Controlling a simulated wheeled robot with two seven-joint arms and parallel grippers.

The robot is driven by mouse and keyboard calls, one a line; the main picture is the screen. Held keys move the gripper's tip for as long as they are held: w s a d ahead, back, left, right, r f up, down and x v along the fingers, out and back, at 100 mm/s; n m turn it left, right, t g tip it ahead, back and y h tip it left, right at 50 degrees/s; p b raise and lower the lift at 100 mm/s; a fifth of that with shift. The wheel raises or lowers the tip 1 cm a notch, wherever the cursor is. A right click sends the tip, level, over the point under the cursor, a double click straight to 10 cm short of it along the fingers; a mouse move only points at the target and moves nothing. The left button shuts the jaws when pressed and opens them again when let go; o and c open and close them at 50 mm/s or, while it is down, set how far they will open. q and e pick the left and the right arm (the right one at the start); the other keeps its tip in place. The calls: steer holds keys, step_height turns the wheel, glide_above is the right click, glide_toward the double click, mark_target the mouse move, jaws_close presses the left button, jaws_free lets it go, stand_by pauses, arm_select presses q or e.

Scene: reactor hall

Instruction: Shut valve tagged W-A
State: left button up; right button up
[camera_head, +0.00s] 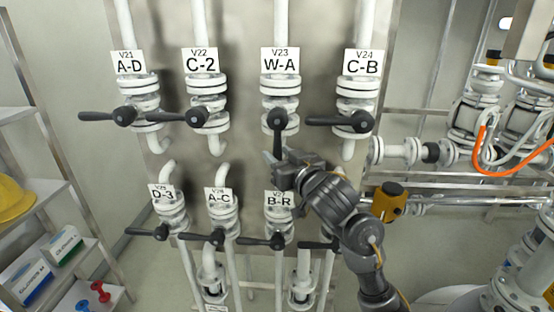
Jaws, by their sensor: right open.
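The valve tagged W-A (280,62) is third from the left in the upper row on the panel. Its dark lever (278,130) points straight down, in line with its pipe. My right gripper (274,160) is open at the lower end of this lever, its fingers reaching in from the lower right. I cannot tell whether the fingers touch the lever. The gripper body hides the pipe below the valve. My left gripper is not in view.
The neighbouring upper valves C-2 (200,66) and C-B (363,68) have levers pointing left, as does A-D (129,67). The C-B lever (338,121) reaches towards W-A. Valve B-R (279,200) sits just below my gripper. Shelves (50,200) stand at left.

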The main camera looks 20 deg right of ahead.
steer(key=shift+w+a, duration=0.1)
steer(key=shift+w, duration=0.6)
jaws_close()
